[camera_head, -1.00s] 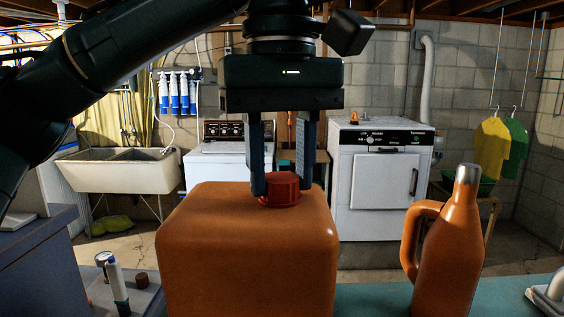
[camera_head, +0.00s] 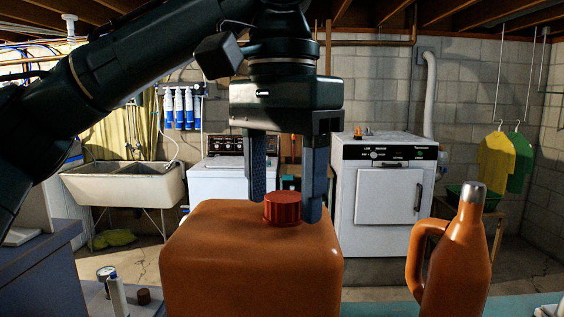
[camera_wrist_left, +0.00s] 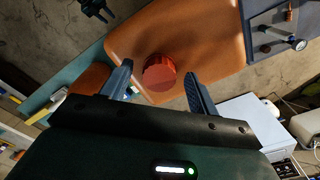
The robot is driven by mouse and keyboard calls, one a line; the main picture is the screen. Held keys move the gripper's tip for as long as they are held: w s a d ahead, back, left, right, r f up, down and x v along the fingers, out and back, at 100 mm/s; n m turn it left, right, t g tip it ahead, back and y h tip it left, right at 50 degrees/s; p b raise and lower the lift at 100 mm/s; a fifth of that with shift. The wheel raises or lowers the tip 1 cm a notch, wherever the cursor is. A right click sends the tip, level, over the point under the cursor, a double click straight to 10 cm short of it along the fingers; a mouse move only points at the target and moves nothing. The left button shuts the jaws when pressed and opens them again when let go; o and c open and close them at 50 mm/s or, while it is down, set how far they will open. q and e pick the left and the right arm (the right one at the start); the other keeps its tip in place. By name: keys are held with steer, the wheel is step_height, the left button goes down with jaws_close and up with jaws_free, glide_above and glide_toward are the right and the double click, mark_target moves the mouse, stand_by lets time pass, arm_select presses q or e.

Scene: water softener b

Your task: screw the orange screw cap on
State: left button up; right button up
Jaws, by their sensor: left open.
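The orange-red ribbed screw cap (camera_head: 282,208) sits on top of the large orange tank (camera_head: 250,265). It also shows in the left wrist view (camera_wrist_left: 159,73), at the tank's edge region. My left gripper (camera_head: 285,208) is open above the tank, pointing down, with one finger on either side of the cap. In the left wrist view the fingers (camera_wrist_left: 158,80) stand apart, with gaps between them and the cap. The cap's threads and the tank's neck are hidden.
An orange jug (camera_head: 455,255) with a grey top stands to the right of the tank. A white-and-blue bottle (camera_head: 117,297) and a small brown lid (camera_head: 143,296) are at the lower left. A sink (camera_head: 122,184) and a white dryer (camera_head: 388,195) stand farther back.

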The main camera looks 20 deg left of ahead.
arm_select(q)
step_height(320, 180, up, 13)
steer(key=p, duration=0.2)
steer(key=shift+r+p, duration=0.15)
steer(key=shift+p, duration=0.25)
